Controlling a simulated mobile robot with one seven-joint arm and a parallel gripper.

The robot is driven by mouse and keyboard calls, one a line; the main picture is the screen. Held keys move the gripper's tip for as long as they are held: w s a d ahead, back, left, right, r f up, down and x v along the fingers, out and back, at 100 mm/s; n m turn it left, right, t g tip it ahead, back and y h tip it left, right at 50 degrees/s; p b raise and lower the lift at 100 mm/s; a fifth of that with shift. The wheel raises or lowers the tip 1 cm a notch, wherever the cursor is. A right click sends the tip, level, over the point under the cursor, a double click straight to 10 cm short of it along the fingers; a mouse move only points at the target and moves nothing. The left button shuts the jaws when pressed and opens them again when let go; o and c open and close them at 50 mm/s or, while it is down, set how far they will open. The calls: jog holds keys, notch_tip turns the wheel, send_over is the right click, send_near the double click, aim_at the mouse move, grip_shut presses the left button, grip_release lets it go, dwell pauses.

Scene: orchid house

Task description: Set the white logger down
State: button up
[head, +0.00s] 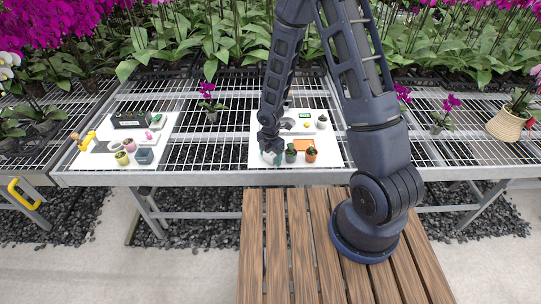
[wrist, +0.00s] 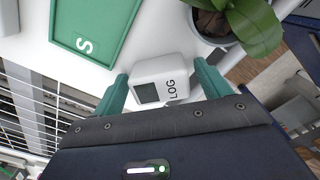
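The white logger (wrist: 160,78), a small rounded box with a grey screen and the letters LOG, sits between the two green fingers of my gripper (wrist: 161,80) in the wrist view. In the head view my gripper (head: 271,156) is low over the front left part of the white board (head: 258,131) on the mesh bench. The logger is mostly hidden there by the fingers. I cannot tell whether its underside touches the board.
A potted plant (head: 291,153) stands just right of my gripper, with an orange pot (head: 311,156) beyond it. A green tray lettered S (wrist: 93,33) lies close by in the wrist view. Another white board (head: 85,161) with several items is at the left.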

aim_at(271, 153)
jog(key=shift+r, duration=0.1)
notch_tip(271, 153, up, 12)
jog(key=shift+r, duration=0.15)
dwell(0.6)
jog(key=d+r+m+t+h, duration=0.1)
jog(key=d+r+m+t, duration=0.1)
jog(key=d+r+m, duration=1.35)
jog(key=s+d+r+m+t, duration=0.1)
jog(key=s+d+r+m, duration=0.4)
jog(key=s+r, duration=0.2)
jog(key=s+d+r+m+t+y, duration=0.1)
jog(key=s+d+r+m, duration=0.5)
jog(key=r, duration=0.3)
jog(key=shift+s+t, duration=0.3)
jog(key=shift+s, duration=0.5)
jog(key=shift+m, duration=0.25)
